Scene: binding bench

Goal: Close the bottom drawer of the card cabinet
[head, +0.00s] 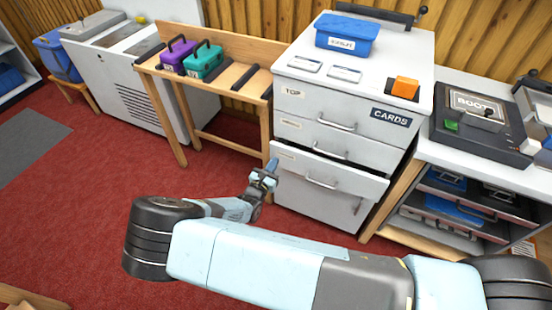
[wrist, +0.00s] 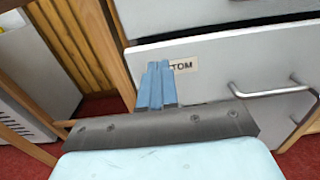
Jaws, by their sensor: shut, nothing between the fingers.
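The white card cabinet (head: 405,145) stands at the back, with a CARDS label on its upper right. Its bottom drawer (head: 345,182) sticks out from the front, with a dark gap above it. The drawer front has a bar handle (head: 320,184); in the wrist view the drawer front (wrist: 220,72) fills the upper right, with the handle (wrist: 270,91) at right. My gripper (head: 270,168) is shut and empty at the drawer's left end. In the wrist view its blue fingers (wrist: 157,84) cover part of the BOTTOM label. I cannot tell whether they touch the front.
A blue bin (head: 346,37) and an orange block (head: 404,87) sit on the cabinet top. A wooden bench (head: 225,88) with purple and teal boxes stands left, a shelf unit (head: 470,195) right. Red floor (head: 95,200) is open at left.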

